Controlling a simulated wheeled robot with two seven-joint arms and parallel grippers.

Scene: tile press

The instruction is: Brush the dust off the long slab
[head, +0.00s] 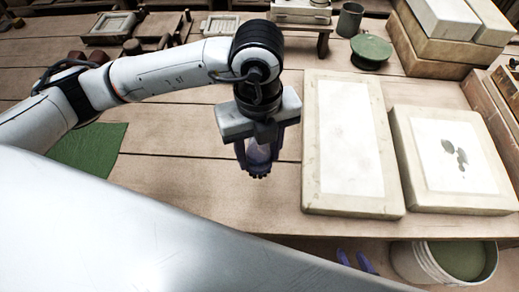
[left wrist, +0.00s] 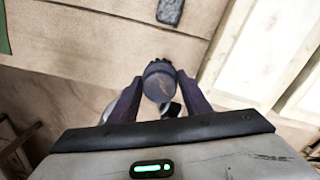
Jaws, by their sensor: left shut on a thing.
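The long slab (head: 312,190) is a pale block with a white upper face, lying on the bench right of my left gripper. Faint greyish smudging shows on its face; I cannot tell how much is dust. My left gripper (head: 260,172) points down over the bench, apart from the slab, shut on a round-topped purple-grey thing (left wrist: 158,82).
A squarer slab (head: 405,150) with dark green marks stands right of the long slab. A bucket (head: 415,268) is below the bench front. A green lidded pot (head: 370,52) and a mug (head: 350,20) stand behind. A green cloth (head: 90,150) lies left. Bench between cloth and gripper is clear.

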